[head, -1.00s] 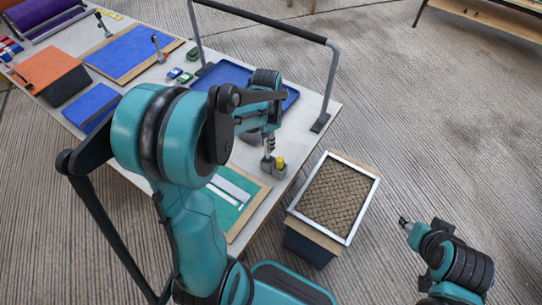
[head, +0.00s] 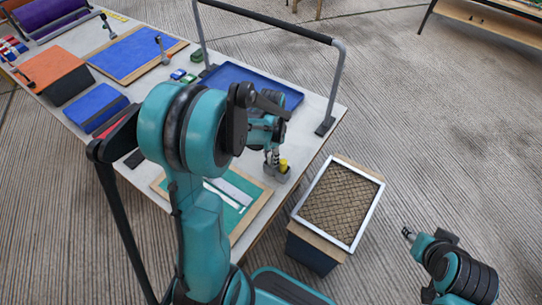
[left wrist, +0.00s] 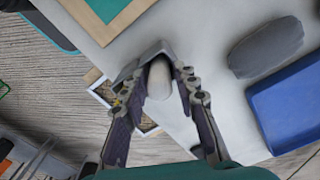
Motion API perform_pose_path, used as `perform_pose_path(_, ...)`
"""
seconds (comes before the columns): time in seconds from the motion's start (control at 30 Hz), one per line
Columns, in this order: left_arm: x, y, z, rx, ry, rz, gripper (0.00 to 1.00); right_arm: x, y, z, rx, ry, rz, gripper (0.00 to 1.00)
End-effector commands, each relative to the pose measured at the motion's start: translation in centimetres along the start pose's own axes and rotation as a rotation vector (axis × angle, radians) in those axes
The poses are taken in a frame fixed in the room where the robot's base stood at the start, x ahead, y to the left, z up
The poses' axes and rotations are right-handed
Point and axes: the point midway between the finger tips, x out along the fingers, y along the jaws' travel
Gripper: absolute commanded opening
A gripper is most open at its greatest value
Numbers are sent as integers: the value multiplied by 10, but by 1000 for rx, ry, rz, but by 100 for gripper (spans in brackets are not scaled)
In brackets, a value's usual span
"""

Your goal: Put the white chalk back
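A pale, rounded white piece, apparently the white chalk (left wrist: 159,80), shows end-on between the fingers of my left gripper (left wrist: 158,82) in the left wrist view. Narrow gaps seem to lie beside it, so I cannot tell whether the fingers grip it. In the head view my left gripper (head: 271,160) points down at a small grey holder (head: 275,175) near the table's edge. A yellow piece (head: 284,165) stands upright in the holder. The white piece is hidden there. My right gripper (head: 408,233) is over the floor, away from the table; its finger opening is too small to judge.
A green board (head: 236,213) with pale strips lies on the table beside the holder. A blue tray (head: 291,104) and a tall rail (head: 334,88) stand behind. A dark bin with a framed mesh top (head: 366,222) is beside the table. A grey oval (left wrist: 266,47) lies near the tray.

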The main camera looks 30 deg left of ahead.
Motion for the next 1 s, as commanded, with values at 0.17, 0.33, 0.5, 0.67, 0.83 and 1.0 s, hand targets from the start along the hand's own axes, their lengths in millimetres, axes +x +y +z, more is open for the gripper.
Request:
perform_pose_path(0.17,0,0,0,0,0,0,30,0,0,0,0,0,0,40)
perform_pose_path(0.33,-8,0,0,0,0,0,30,-5,0,-4,0,0,0,40)
perform_pose_path(0.5,-40,0,0,0,0,0,30,-16,0,-12,0,0,0,40)
perform_pose_path(0.67,-77,0,0,0,0,0,30,-28,0,-20,0,0,0,40)
perform_pose_path(0.83,-108,0,0,0,0,0,30,-36,0,-26,0,0,0,40)
perform_pose_path(1.0,-123,1,0,-1,1,-1,30,-39,0,-28,0,0,0,40)
